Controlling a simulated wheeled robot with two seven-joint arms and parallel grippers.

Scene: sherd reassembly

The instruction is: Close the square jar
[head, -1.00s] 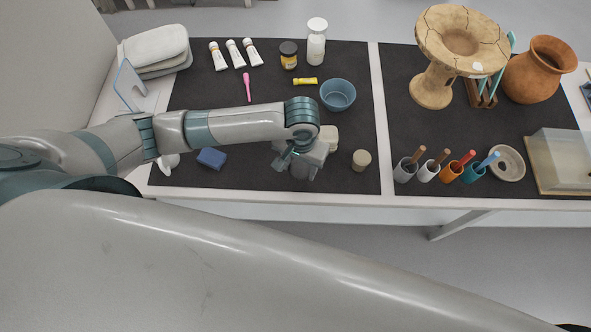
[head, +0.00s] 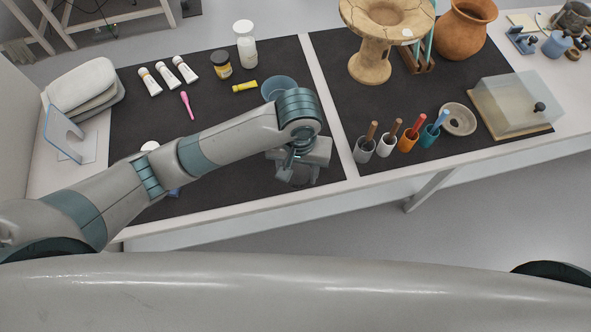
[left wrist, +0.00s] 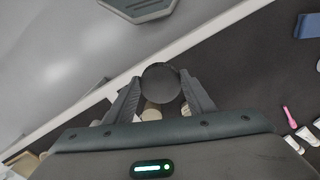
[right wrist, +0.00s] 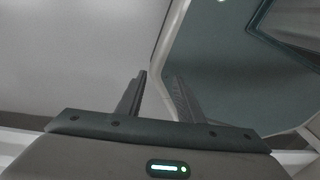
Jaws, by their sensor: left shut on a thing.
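My left gripper (left wrist: 161,98) is shut on a dark round lid (left wrist: 160,80), which sits between the fingertips in the left wrist view. Two pale containers show beyond it in that view: one (left wrist: 152,113) between the fingers, the other (left wrist: 185,108) beside the right finger. They are partly covered, so I cannot tell which is the square jar or whether the lid touches either. In the head view the left gripper (head: 297,180) is over the mat's front right part and hides both. My right gripper (right wrist: 157,95) is open and empty in the right wrist view.
A blue bowl (head: 277,86) stands just behind my left wrist. Several tool cups (head: 387,145) and a shallow dish (head: 459,119) stand to the right. A cracked clay stand (head: 371,62) is at the back. The table's front edge is close to the left gripper.

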